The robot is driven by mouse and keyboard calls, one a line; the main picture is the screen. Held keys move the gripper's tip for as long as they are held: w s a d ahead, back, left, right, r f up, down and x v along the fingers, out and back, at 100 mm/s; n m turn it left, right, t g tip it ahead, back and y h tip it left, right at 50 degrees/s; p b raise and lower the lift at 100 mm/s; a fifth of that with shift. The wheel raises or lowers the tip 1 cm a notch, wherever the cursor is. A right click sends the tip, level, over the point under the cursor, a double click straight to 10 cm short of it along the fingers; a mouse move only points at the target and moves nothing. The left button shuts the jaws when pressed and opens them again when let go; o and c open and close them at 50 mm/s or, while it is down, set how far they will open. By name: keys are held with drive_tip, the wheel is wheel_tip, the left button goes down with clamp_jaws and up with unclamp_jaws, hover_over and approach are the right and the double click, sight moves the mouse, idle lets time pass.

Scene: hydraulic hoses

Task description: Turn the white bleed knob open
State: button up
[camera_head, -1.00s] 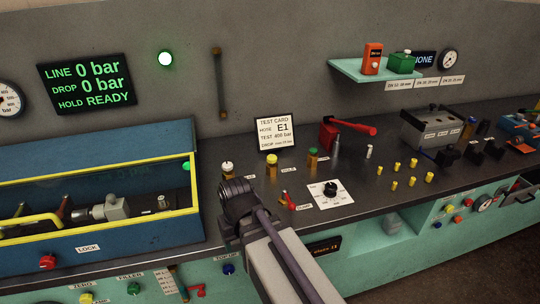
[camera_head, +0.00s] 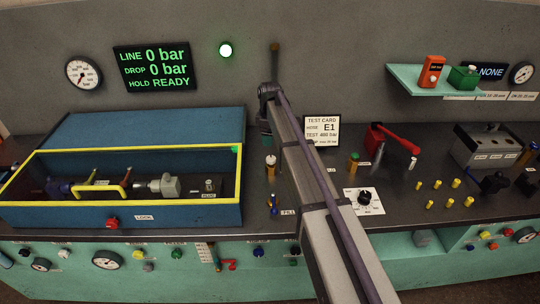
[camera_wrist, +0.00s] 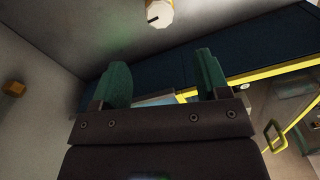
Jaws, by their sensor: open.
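A white-topped knob on a brass-coloured body (camera_head: 270,162) stands upright on the bench, just right of the blue box. I cannot read its label, so I cannot tell for sure that it is the bleed knob. My gripper (camera_head: 264,138) is above and slightly left of it, apart from it, with the green fingers low at the arm's end. In the wrist view my gripper (camera_wrist: 161,84) shows two green fingers spread wide with nothing between them.
The blue box (camera_head: 170,216) with a yellow-framed clear front is close on the left. A test card (camera_head: 322,129), a green-topped knob (camera_head: 353,160) and a black dial (camera_head: 364,197) are to the right. My arm hides part of the bench between.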

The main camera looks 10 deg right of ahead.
sight(270, 158)
wheel_tip(270, 158, down, 11)
drive_tip(key=b, duration=1)
drive_tip(key=shift+r, duration=0.15)
drive_tip(key=c, duration=0.9)
drive_tip(key=shift+c, duration=0.2)
